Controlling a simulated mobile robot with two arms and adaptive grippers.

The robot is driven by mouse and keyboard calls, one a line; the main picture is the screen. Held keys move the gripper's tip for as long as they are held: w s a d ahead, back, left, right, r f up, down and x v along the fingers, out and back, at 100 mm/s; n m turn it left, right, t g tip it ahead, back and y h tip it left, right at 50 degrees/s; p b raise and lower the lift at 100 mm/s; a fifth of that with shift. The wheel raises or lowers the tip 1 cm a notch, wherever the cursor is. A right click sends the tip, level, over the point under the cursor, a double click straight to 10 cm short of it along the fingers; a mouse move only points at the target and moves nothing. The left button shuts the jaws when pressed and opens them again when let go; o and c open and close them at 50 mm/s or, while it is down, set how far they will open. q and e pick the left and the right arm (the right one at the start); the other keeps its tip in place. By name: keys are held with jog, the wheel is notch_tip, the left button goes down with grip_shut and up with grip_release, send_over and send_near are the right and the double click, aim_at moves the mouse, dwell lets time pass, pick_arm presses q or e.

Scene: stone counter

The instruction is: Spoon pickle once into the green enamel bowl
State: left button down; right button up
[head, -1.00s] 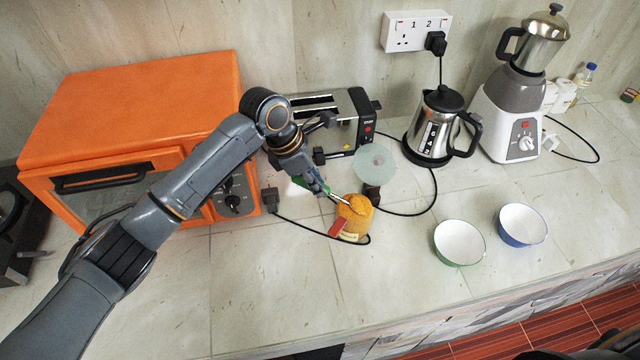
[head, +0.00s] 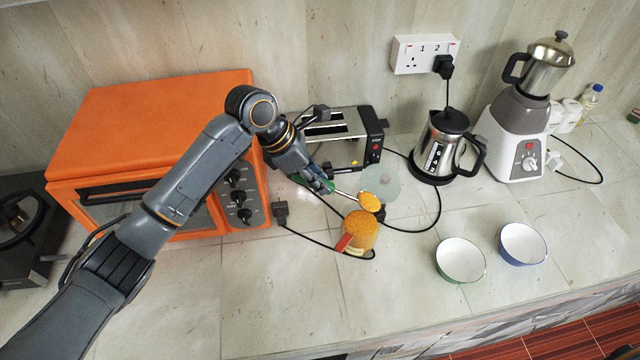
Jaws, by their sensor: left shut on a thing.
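My left gripper (head: 318,183) is shut on a spoon (head: 345,194). The spoon's bowl carries a heap of orange pickle (head: 370,201) and is just above and to the right of the open jar (head: 357,234). The jar stands upright on the counter, filled with orange pickle, with a red and pale label. The green enamel bowl (head: 461,261), white inside with a green outside, stands to the right of the jar and looks empty. My right gripper is not in view.
A blue-rimmed bowl (head: 523,244) stands right of the green one. Behind are a toaster (head: 345,140), a round translucent disc (head: 380,184), a kettle (head: 441,146) and a mixer grinder (head: 517,130). An orange oven (head: 160,150) is at left. The front counter is clear; black cords loop near the jar.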

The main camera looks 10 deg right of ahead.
pick_arm(q)
jog(key=r, duration=0.4)
jog(key=shift+a+r, duration=0.15)
jog(key=shift+a, duration=0.1)
jog(key=a+h, duration=0.4)
jog(key=shift+s+a, duration=0.1)
jog(key=r, duration=0.1)
jog(key=a+r+h, duration=0.1)
jog(key=r, duration=0.1)
jog(key=shift+a+r, duration=0.25)
jog(key=shift+a, duration=0.1)
